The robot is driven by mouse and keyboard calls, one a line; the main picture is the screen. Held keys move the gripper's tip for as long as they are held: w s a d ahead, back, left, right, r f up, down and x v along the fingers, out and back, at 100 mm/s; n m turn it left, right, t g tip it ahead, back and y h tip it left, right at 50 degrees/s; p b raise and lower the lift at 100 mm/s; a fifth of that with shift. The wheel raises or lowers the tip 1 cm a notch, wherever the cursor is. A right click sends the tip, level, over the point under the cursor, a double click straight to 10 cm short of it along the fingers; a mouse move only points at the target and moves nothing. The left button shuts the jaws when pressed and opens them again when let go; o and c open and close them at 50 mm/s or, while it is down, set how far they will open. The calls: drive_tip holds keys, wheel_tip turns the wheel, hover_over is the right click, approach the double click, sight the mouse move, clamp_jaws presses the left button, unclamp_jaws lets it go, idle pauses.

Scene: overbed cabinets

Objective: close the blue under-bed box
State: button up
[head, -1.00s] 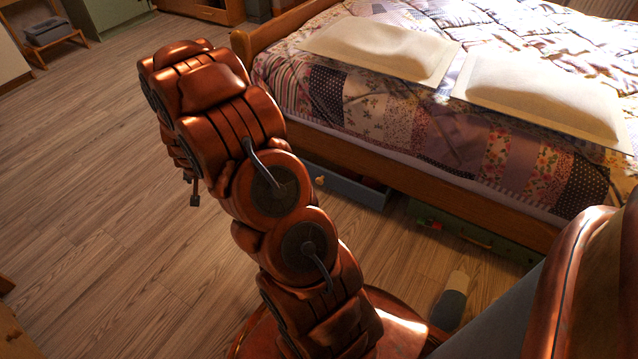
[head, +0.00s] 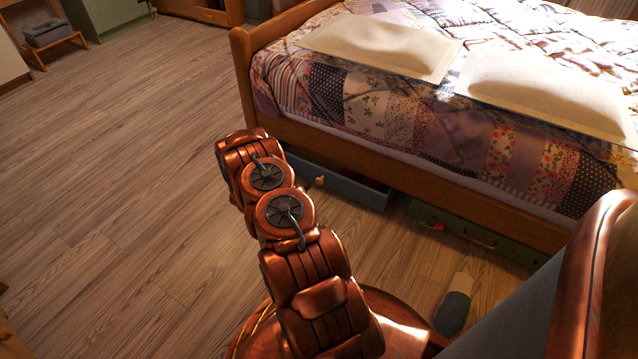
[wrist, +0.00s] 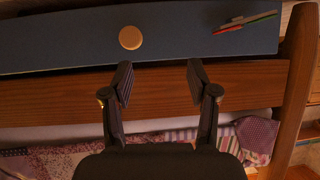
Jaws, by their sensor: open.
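The blue under-bed box (head: 352,187) juts out a little from under the bed's side rail, with part of its inside showing. Its front has a round light knob (head: 320,181). In the wrist view the blue front (wrist: 70,40) fills the top, with the knob (wrist: 130,38) left of centre and a small coloured holder or label at right. My gripper (wrist: 160,72) is open and empty, its two dark fingers apart just below the blue front in the picture. I cannot tell if they touch it. My arm hides the gripper in the head view.
The wooden bed rail (head: 420,165) runs above the box. A green box (head: 475,232) sits under the bed to the right. A slipper (head: 453,305) lies on the floor near my base. The wooden floor (head: 120,190) at left is clear.

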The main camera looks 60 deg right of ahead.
sight(318, 181)
drive_tip(key=shift+m+g+h, duration=0.3)
drive_tip(key=shift+g+h, duration=0.1)
drive_tip(key=shift+g, duration=0.2)
drive_tip(key=s+d+f+b, duration=0.1)
drive_tip(key=d, duration=0.1)
drive_tip(key=s+d+f+b, duration=0.1)
drive_tip(key=d+f, duration=0.1)
drive_tip(key=d, duration=0.1)
drive_tip(key=s+d+f+b, duration=0.1)
drive_tip(key=d, duration=0.1)
drive_tip(key=shift+s+d+f, duration=0.15)
drive_tip(key=shift+d+f, duration=0.1)
drive_tip(key=shift+d, duration=0.1)
drive_tip(key=shift+d+f+b, duration=0.1)
drive_tip(key=shift+d+b, duration=0.25)
drive_tip(key=shift+d, duration=0.15)
drive_tip(key=shift+c, duration=0.3)
clamp_jaws()
